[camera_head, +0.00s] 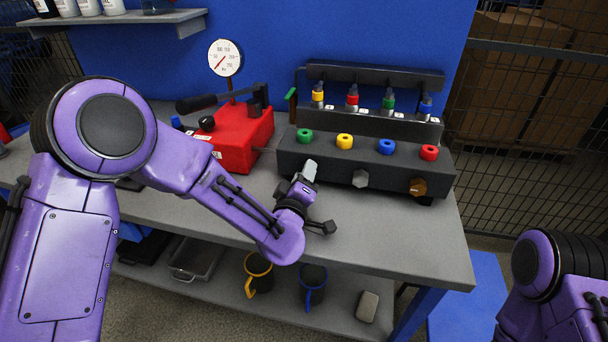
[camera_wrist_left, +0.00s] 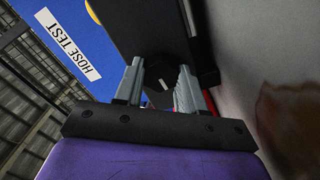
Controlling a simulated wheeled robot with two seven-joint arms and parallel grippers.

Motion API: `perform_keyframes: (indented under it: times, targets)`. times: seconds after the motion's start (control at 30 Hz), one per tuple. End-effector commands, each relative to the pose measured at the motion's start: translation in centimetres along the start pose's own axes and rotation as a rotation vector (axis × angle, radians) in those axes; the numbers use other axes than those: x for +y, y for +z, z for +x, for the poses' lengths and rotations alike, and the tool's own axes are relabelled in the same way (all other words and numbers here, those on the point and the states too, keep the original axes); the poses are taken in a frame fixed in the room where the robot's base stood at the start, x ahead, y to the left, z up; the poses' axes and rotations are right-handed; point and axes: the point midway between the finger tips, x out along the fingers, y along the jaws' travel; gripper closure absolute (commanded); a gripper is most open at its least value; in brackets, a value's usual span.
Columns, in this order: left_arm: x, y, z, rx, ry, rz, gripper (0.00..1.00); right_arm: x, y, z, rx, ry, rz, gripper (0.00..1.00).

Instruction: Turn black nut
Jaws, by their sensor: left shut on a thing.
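The dark manifold block (camera_head: 330,158) stands on the grey bench, with a grey hex nut (camera_head: 360,179) and a brown hex nut (camera_head: 417,187) on its front. My left gripper (camera_head: 309,171) is at the left end of that front face. Its pale fingers also show in the left wrist view (camera_wrist_left: 160,88), on both sides of something dark against the block. The gripper is shut on this dark thing, which fits the black nut, but its outline is mostly hidden by the fingers. My right gripper is outside the head view; only part of my right arm shows.
A red pump (camera_head: 236,138) with a black handle and gauge (camera_head: 225,58) stands left of the block. Coloured rings line the block's top, with capped fittings behind. Mugs and a tray sit on the lower shelf (camera_head: 215,277). The bench front right is clear.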

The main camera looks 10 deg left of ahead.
Motion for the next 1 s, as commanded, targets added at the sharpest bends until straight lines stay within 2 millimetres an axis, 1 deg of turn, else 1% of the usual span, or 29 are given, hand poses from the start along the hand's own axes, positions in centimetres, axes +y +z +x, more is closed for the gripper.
perform_keyframes:
  times: [0.1,0.3,0.8,0.83,0.87,0.9,1.0]
  targets:
    - [-0.14,0.19,-0.13,-0.006,-0.003,0.054,0.91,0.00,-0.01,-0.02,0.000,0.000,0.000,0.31]
    - [-0.19,0.22,-0.14,-0.007,-0.003,0.105,0.91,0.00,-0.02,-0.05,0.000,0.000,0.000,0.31]
    - [-0.26,0.28,-0.17,-0.009,-0.005,0.122,0.91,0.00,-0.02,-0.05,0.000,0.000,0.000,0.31]
    - [-0.26,0.29,-0.17,-0.009,-0.005,0.122,0.54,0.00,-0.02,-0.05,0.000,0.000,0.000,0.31]
    - [-0.25,0.28,-0.17,-0.009,-0.005,0.122,0.44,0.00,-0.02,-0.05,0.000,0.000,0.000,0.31]
    - [-0.23,0.26,-0.15,-0.008,-0.004,0.122,0.35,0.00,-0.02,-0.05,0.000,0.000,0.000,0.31]
    - [-0.17,0.19,-0.12,-0.006,-0.003,0.120,0.35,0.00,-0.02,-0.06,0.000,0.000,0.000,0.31]
